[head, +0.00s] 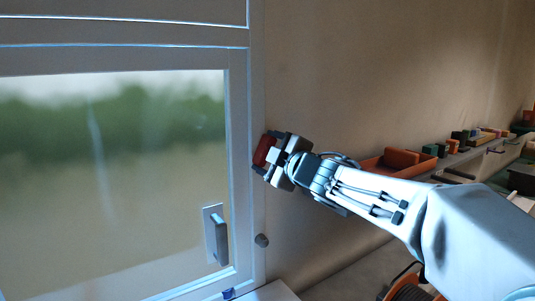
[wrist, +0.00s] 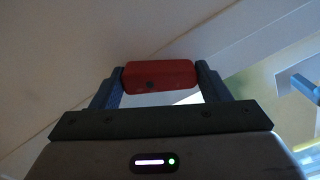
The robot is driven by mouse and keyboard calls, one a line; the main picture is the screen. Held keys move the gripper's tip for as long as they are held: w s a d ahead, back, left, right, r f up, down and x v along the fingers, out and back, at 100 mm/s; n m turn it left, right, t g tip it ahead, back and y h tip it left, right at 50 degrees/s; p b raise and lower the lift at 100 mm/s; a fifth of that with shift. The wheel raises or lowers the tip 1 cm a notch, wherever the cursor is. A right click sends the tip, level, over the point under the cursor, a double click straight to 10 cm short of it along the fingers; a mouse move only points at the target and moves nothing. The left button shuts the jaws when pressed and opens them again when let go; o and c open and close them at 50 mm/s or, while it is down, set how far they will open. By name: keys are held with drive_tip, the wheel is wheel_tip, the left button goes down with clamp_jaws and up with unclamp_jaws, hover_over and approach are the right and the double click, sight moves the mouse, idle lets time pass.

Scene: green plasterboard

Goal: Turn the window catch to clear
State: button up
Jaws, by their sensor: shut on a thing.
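The window catch, a red bar (head: 263,150), is at the right edge of the white window frame, a little above mid-height. In the head view it looks roughly upright with a slight tilt. My gripper (head: 268,156) is shut on it. In the wrist view the red catch (wrist: 160,75) lies across between the two dark fingers of my gripper (wrist: 160,82), one at each end. A small dark dot shows on its face. Its mount on the frame is hidden behind it and the gripper.
The window (head: 110,170) has a grey handle (head: 217,236) low on its right side. An orange tray (head: 390,165) and several small boxes stand on a shelf behind my arm. The wall above my arm is bare.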

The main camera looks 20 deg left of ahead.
drive_tip(key=o, duration=1)
drive_tip(key=b+v, duration=0.1)
drive_tip(key=v, duration=1.2)
drive_tip(key=shift+s+d, duration=0.2)
drive_tip(key=shift+d, duration=0.2)
